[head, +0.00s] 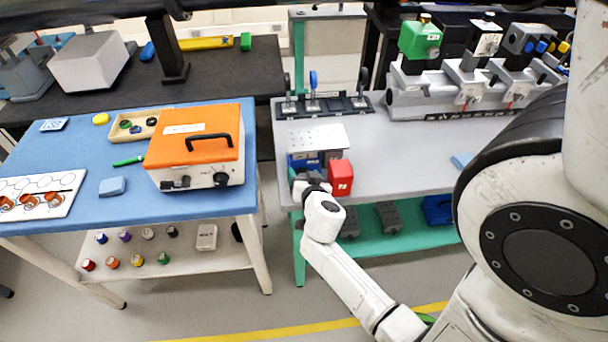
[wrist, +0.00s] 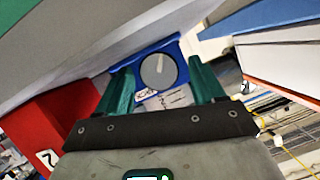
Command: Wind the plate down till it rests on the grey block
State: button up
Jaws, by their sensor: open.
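The pale perforated plate (head: 318,136) lies roughly level on top of the blue jack (head: 301,164) at the left end of the grey table. A grey shape (head: 331,155), perhaps the grey block, shows under the plate's right part; any gap between them cannot be made out. My gripper (head: 311,186) is at the jack's front. In the wrist view the jack's blue face (wrist: 176,48) carries a round grey knob (wrist: 158,71). My gripper's green fingers (wrist: 164,78) are open, one on either side of the knob, and not visibly closed on it.
A red block (head: 340,178) marked 2 stands just right of the jack and shows at left in the wrist view (wrist: 55,125). Clamps on a dark rail (head: 325,106) stand behind. An orange-topped box (head: 197,140) sits on the blue table at left. The grey table's middle is mostly clear.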

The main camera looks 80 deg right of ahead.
jog(key=shift+c, duration=0.4)
jog(key=c, duration=1)
jog(key=shift+w+f+n+b, duration=0.1)
jog(key=shift+n+b, duration=0.2)
jog(key=shift+b, duration=0.05)
jog(key=shift+w+a+f+n+g+h+b, duration=0.1)
jog(key=shift+n+g+h+b, duration=0.1)
jog(key=shift+n+g+b, duration=0.3)
jog(key=shift+w+n+g+h+b, duration=0.1)
jog(key=shift+n+g+h+b, duration=0.1)
jog(key=shift+n+g+b, duration=0.3)
jog(key=shift+n+g+h+b, duration=0.4)
jog(key=shift+n+g+b, duration=0.3)
jog(key=shift+n+b, duration=0.65)
jog(key=o, duration=1.1)
